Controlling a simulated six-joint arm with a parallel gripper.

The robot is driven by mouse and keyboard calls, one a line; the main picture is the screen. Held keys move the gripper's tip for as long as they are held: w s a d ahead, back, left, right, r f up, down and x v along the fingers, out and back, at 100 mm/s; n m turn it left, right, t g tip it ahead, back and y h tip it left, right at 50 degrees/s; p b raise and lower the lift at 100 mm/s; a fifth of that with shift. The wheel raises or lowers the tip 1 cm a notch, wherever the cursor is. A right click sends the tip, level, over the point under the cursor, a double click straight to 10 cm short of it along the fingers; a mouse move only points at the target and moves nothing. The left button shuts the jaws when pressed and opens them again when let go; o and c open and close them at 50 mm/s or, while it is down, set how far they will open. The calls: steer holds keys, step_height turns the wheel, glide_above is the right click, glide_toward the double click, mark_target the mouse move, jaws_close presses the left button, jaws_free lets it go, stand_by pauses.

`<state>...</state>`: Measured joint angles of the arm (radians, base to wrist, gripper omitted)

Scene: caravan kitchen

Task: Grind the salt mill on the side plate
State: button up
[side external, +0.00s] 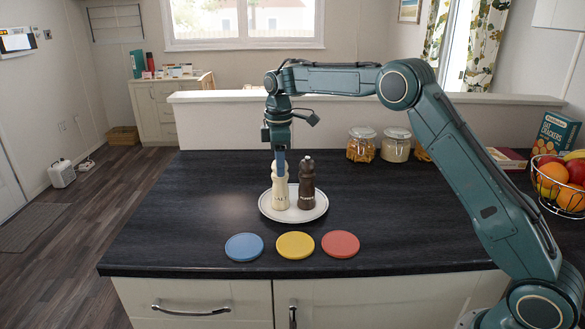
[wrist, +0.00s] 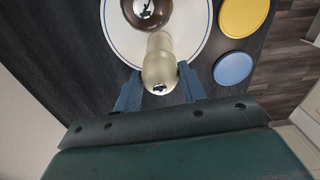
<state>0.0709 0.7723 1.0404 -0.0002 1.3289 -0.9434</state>
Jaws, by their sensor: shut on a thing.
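The cream salt mill (side external: 281,190) stands upright on the left part of the white side plate (side external: 316,213). My gripper (side external: 280,163) points straight down from above and is shut on the mill's top. In the wrist view the salt mill (wrist: 159,62) sits between the two fingers of my gripper (wrist: 160,85). A dark brown pepper mill (side external: 307,184) stands upright on the same plate, just right of the salt mill. It also shows in the wrist view (wrist: 146,10), beside the salt mill, partly cut off by the frame edge. The plate's rim (wrist: 206,38) shows there too.
Blue (side external: 244,247), yellow (side external: 295,245) and red (side external: 340,244) coasters lie in front of the plate. Glass jars (side external: 361,144) stand at the back. A fruit basket (side external: 560,184) and a cracker box (side external: 555,134) are at the right. The dark countertop left of the plate is clear.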

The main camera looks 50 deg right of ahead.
steer(key=shift+f, duration=0.1)
steer(key=m, duration=0.6)
steer(key=shift+f, duration=0.1)
steer(key=m, duration=0.6)
steer(key=shift+m, duration=0.4)
steer(key=m, duration=0.6)
steer(key=shift+s+f, duration=0.1)
steer(key=m, duration=0.6)
steer(key=shift+r, duration=0.25)
stand_by(0.8)
steer(key=o, duration=0.8)
steer(key=shift+r, duration=0.1)
